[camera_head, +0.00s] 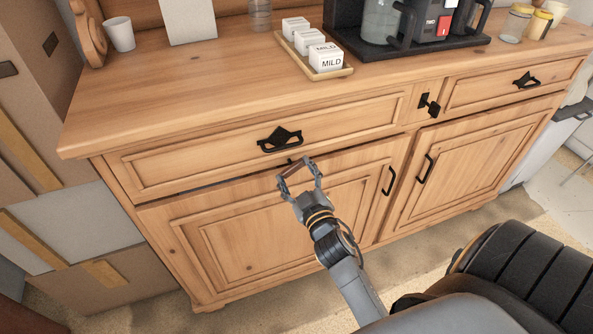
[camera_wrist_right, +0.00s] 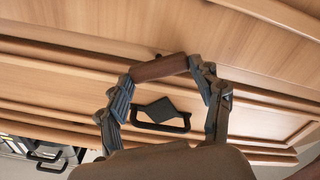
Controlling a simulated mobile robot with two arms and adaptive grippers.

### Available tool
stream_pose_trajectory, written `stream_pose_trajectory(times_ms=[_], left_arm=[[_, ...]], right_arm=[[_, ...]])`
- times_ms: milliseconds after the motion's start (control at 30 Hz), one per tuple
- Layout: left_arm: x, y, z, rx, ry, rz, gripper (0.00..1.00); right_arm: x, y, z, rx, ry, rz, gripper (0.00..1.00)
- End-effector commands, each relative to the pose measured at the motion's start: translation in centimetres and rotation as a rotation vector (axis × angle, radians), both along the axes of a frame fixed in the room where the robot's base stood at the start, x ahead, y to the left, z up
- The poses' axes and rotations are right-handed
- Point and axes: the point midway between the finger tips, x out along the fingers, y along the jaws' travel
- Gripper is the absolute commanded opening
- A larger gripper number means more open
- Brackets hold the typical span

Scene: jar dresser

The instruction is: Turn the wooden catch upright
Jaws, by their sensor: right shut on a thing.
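The wooden catch (camera_head: 296,168) is a small dark brown bar at the strip between the left drawer and the left door of the dresser. It lies lengthwise close to level, with a slight tilt, not upright. My right gripper (camera_head: 297,173) is shut on it, one fingertip at each end. In the right wrist view the catch (camera_wrist_right: 160,68) spans the gap between the two fingertips of my right gripper (camera_wrist_right: 163,70). A small dark spot shows just beside the catch. My left gripper is not in view.
The left drawer's black handle (camera_head: 280,139) is just above the catch. The left door (camera_head: 270,225) and right door (camera_head: 462,160) look shut. A tray of white boxes (camera_head: 345,72), a coffee machine (camera_head: 435,18) and a white cup (camera_head: 119,34) stand on the dresser top. Cardboard boxes (camera_head: 90,285) are at the left.

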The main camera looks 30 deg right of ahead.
Motion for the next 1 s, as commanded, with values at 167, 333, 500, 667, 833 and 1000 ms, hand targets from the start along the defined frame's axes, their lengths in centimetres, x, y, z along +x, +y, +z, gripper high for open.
stream_pose_trajectory(times_ms=[167, 333, 500, 667, 833, 1000], left_arm=[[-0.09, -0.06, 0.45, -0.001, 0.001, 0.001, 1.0], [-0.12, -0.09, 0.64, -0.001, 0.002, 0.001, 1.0], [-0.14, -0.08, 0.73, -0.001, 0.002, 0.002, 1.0], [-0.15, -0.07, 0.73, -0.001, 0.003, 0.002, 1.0], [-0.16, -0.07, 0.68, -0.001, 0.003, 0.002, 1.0], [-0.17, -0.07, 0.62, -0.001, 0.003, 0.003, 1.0]], right_arm=[[0.06, 0.08, 0.08, -0.165, 0.038, 0.0, 0.34], [0.08, 0.13, 0.03, -0.322, 0.075, 0.0, 0.34], [0.1, 0.17, -0.08, -0.481, 0.113, -0.001, 0.34], [0.11, 0.2, -0.18, -0.626, 0.148, -0.001, 0.34], [0.12, 0.24, -0.26, -0.766, 0.181, -0.001, 0.34], [0.13, 0.27, -0.31, -0.879, 0.208, -0.001, 0.34]])
